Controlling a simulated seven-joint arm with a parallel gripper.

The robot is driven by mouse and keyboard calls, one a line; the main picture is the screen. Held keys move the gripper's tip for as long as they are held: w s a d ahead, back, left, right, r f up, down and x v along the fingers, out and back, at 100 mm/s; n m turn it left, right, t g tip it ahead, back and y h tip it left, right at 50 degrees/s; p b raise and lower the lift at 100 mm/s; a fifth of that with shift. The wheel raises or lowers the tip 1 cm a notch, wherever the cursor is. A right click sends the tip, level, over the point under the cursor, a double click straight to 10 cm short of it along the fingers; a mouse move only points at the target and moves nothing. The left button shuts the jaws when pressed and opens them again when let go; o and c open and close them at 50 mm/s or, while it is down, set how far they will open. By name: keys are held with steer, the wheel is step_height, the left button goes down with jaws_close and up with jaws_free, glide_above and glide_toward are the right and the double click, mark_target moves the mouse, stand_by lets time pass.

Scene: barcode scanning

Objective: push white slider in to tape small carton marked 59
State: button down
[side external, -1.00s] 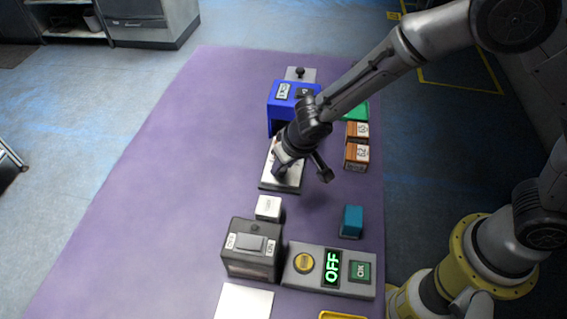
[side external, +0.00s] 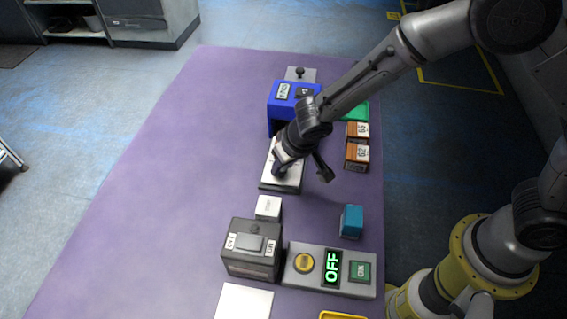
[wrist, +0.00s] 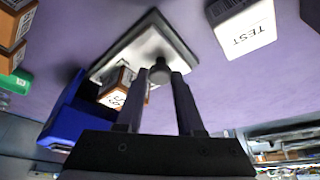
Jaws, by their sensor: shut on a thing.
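The white slider (side external: 292,184) is a flat white plate with a dark edge, in front of the blue tape box (side external: 284,118). It also shows in the wrist view (wrist: 135,42), with a dark round knob (wrist: 160,71) at its near end. My gripper (wrist: 159,80) is shut on this knob, one finger on each side; in the side view my gripper (side external: 279,172) covers much of the plate. A small brown carton (wrist: 118,82) with a white label, seemingly marked 59, sits on the plate beside the blue box, partly hidden by a finger.
Two brown cartons (side external: 357,153) and a green tray (side external: 357,110) stand right of the blue box. A white TEST block (side external: 268,207), a dark switch box (side external: 252,262), a teal block (side external: 351,221) and an OFF panel (side external: 303,283) are nearer. The purple table's left side is clear.

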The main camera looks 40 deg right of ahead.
steer(key=w+d, duration=0.7)
steer(key=shift+w+d, duration=0.25)
steer(key=c, duration=0.5)
jaws_free()
steer(key=shift+c, duration=0.2)
steer(key=v, duration=1.4)
steer(key=shift+f, duration=0.1)
